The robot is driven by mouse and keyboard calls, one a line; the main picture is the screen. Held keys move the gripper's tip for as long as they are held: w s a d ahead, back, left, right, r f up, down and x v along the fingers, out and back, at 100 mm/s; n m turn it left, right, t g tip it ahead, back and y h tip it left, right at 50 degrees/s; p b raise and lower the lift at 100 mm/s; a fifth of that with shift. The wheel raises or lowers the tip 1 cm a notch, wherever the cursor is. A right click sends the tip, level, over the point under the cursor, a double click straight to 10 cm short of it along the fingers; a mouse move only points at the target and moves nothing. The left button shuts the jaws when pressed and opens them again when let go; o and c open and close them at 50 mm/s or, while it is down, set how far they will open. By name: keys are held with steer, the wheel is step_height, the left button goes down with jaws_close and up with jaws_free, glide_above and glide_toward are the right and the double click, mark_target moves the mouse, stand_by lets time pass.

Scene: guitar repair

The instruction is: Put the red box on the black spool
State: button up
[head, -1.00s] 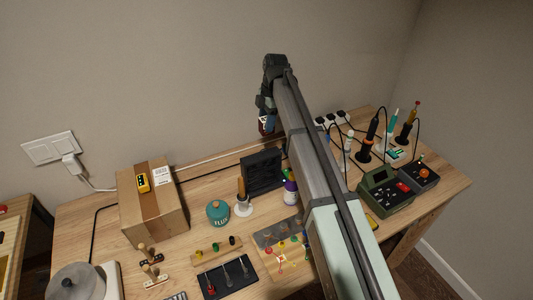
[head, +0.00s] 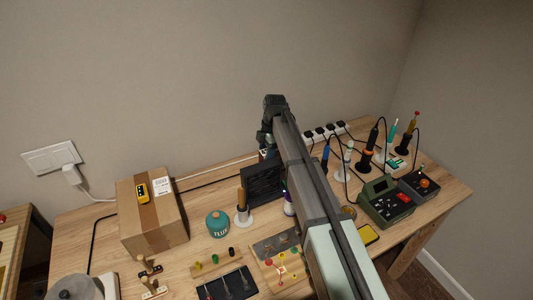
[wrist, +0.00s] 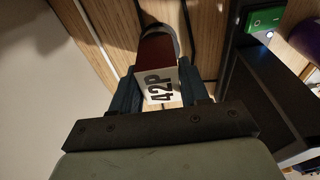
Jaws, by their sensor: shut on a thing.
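My gripper (wrist: 160,88) is shut on the red box (wrist: 157,48) in the wrist view. The box's dark red side shows beyond the fingers, and a white face marked "42P" lies between them. In the head view my gripper (head: 265,150) is at the back of the workbench, near the wall, behind the black square-framed device. The box there is mostly hidden by the gripper and the device. I cannot pick out the black spool in either view; my arm covers part of the bench.
The black square-framed device (head: 263,186) stands just in front of my gripper; a green switch (wrist: 265,18) shows beside it in the wrist view. A power strip (head: 326,132) lies to the right along the wall. A cardboard box (head: 152,213) and a teal flux jar (head: 217,224) are left.

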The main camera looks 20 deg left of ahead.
steer(key=shift+f, duration=0.1)
steer(key=o, duration=1.1)
steer(key=shift+o, duration=0.2)
step_height(320, 180, up, 12)
steer(key=w+d, duration=0.1)
steer(key=shift+w+d, duration=0.15)
steer(key=shift+d, duration=0.1)
